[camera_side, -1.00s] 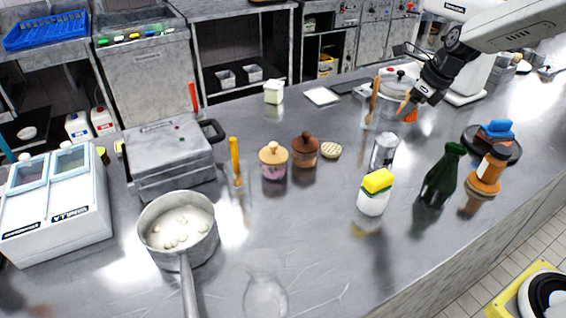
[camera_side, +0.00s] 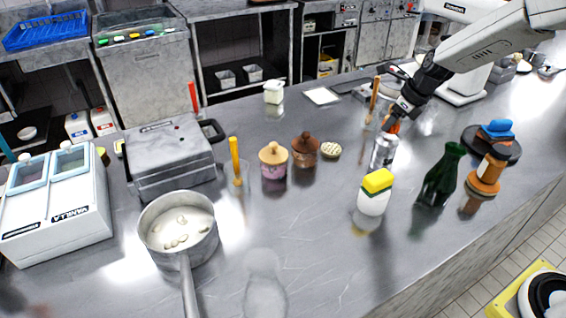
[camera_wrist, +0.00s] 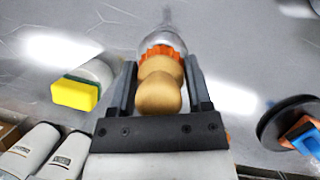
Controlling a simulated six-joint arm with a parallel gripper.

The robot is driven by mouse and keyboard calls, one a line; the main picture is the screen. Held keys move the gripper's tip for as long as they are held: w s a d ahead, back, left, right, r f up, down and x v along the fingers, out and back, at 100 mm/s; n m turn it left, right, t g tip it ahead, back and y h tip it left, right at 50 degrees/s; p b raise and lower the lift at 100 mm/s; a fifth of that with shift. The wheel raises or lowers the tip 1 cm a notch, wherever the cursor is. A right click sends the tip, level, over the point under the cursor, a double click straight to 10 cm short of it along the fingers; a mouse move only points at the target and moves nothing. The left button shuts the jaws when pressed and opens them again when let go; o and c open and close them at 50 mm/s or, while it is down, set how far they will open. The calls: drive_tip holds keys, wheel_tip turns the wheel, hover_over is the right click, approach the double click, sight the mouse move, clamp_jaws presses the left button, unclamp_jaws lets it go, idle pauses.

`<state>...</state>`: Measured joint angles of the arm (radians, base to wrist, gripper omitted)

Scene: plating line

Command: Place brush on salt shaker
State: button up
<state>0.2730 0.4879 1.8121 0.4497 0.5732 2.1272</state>
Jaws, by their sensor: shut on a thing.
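My gripper (camera_side: 399,112) points down above the metal salt shaker (camera_side: 384,151) on the right of the counter. It is shut on the brush (camera_side: 393,126), which has a rounded wooden handle and orange bristles. In the wrist view the brush (camera_wrist: 158,92) sits between the two fingers of my gripper (camera_wrist: 160,72), bristles away from the camera. The salt shaker (camera_wrist: 168,37) shows just beyond the bristles, partly hidden by them. In the side view the bristles are at the shaker's top; I cannot tell whether they touch.
A glass with a wooden utensil (camera_side: 374,102) stands close behind.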

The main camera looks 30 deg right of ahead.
drive_tip(key=shift+f, duration=0.95)
drive_tip(key=shift+f, duration=0.1)
drive_tip(key=o, duration=1.3)
drive_tip(key=shift+v, duration=6.1)
drive_tip(key=shift+s+f, duration=0.1)
